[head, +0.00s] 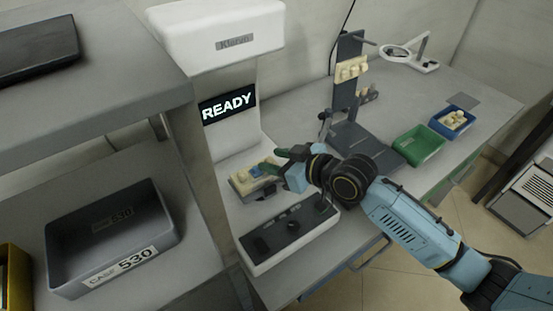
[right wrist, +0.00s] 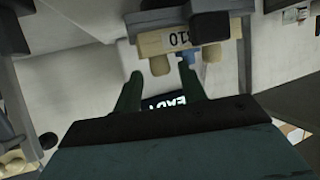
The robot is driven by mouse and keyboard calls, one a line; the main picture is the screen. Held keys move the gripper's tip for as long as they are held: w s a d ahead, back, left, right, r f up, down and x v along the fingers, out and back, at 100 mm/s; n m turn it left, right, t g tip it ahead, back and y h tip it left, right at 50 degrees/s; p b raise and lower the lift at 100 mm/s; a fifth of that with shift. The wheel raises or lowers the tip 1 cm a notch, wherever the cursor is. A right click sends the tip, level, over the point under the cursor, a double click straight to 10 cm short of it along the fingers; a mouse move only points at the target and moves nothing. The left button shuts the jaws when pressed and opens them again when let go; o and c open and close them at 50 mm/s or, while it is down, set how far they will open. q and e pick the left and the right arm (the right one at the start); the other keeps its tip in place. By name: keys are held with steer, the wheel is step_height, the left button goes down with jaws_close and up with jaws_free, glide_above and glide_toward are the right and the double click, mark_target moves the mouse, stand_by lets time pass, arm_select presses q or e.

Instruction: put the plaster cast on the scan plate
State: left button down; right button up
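A small cream, lumpy piece that looks like the plaster cast (head: 453,119) lies in a blue tray (head: 466,131) at the back right. The white scanner (head: 222,25) has a lit screen (head: 228,103) reading READY. I cannot make out a separate scan plate. On the scanner's base is a tan block (head: 243,185) with a blue piece on it. My right gripper (head: 271,160) is beside this block, its green fingers apart. In the right wrist view a tan block (right wrist: 152,47) carries a label ending in 10, with cream and blue pegs near my fingertips. My left gripper is not in view.
A control panel (head: 290,228) lies in front of the scanner. A grey bin (head: 72,278) marked 530 is on the left shelf. A green tray (head: 420,150), a dark post stand (head: 347,105) and a ring magnifier (head: 424,65) stand to the right.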

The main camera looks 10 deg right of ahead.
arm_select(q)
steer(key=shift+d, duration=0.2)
arm_select(e)
steer(key=shift+r, duration=0.1)
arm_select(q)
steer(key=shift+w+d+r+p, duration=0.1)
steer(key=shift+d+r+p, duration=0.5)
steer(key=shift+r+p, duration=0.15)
arm_select(e)
steer(key=v, duration=1.2)
